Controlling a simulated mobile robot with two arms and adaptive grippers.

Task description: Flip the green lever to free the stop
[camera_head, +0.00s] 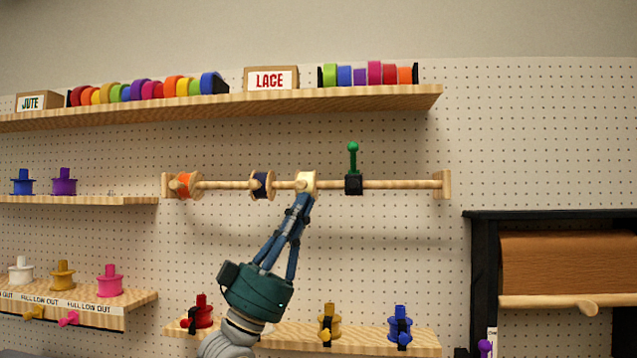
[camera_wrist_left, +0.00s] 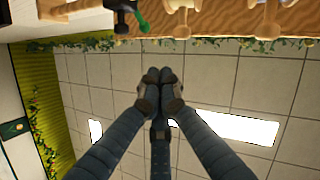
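The green lever (camera_head: 352,160) stands upright on the black stop (camera_head: 353,184), which sits on the wooden rod (camera_head: 400,184). The lever also shows at the top of the left wrist view (camera_wrist_left: 143,24), with the black stop (camera_wrist_left: 122,8) beside it. My left gripper (camera_head: 305,197) is left of and below the lever, its tips overlapping the cream spool (camera_head: 306,179) in the head view. In the left wrist view its fingertips are together with nothing visible between them. I cannot tell whether they touch the spool. My right gripper is not in view.
An orange spool (camera_head: 184,185) and a dark blue spool (camera_head: 262,184) hang left on the rod. A ribbon shelf (camera_head: 330,101) runs above. A lower shelf (camera_head: 365,341) holds several spools. The pegboard right of the lever is clear to the rod's end bracket (camera_head: 443,184).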

